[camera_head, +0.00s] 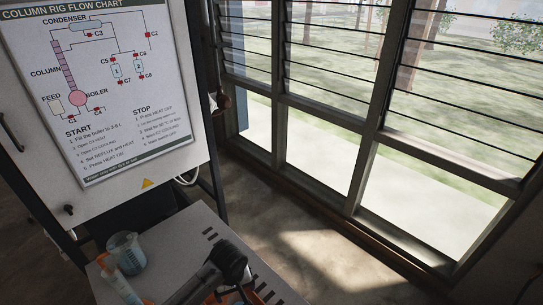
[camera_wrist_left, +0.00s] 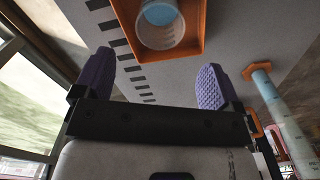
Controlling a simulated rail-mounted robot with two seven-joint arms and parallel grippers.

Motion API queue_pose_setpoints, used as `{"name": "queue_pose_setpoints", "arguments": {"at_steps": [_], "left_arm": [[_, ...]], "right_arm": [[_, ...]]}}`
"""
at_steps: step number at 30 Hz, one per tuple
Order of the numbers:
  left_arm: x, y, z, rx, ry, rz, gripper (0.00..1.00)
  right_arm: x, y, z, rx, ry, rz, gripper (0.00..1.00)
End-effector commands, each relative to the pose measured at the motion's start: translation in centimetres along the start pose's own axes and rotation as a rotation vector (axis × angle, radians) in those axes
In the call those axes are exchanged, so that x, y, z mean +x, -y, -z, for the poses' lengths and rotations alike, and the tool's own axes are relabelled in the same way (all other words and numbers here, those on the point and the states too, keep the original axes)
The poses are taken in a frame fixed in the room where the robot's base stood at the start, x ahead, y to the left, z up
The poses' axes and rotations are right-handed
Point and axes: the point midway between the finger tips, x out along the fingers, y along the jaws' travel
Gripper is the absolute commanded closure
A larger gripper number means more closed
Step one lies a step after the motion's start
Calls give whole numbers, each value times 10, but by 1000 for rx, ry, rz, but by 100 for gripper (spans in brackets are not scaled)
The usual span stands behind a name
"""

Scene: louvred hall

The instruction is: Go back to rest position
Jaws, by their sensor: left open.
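My left gripper (camera_wrist_left: 155,78) is open and empty in the left wrist view, with its two purple ribbed finger pads wide apart. It is over the grey table top. In the head view, a dark part of my left arm shows at the bottom, over the table (camera_head: 188,232); the fingers cannot be made out there. My right gripper is in neither view.
A beaker (camera_head: 126,252) stands on the table beside a measuring cylinder with orange parts (camera_head: 122,287). The left wrist view shows an orange tray (camera_wrist_left: 199,30) holding a clear vessel (camera_wrist_left: 160,22). A flow chart board (camera_head: 100,90) stands behind; louvred windows (camera_head: 330,130) are right.

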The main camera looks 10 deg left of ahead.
Motion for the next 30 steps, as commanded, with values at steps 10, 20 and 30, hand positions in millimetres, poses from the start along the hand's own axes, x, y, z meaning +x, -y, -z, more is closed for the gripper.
{"name": "queue_pose_setpoints", "arguments": {"at_steps": [10,20,30], "left_arm": [[0,-2,6,342,-40,-4,10],[-108,-36,23,892,-499,-43,10],[-192,-3,-21,983,-909,-99,10]], "right_arm": [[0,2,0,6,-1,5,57],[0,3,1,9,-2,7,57],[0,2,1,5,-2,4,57]]}}
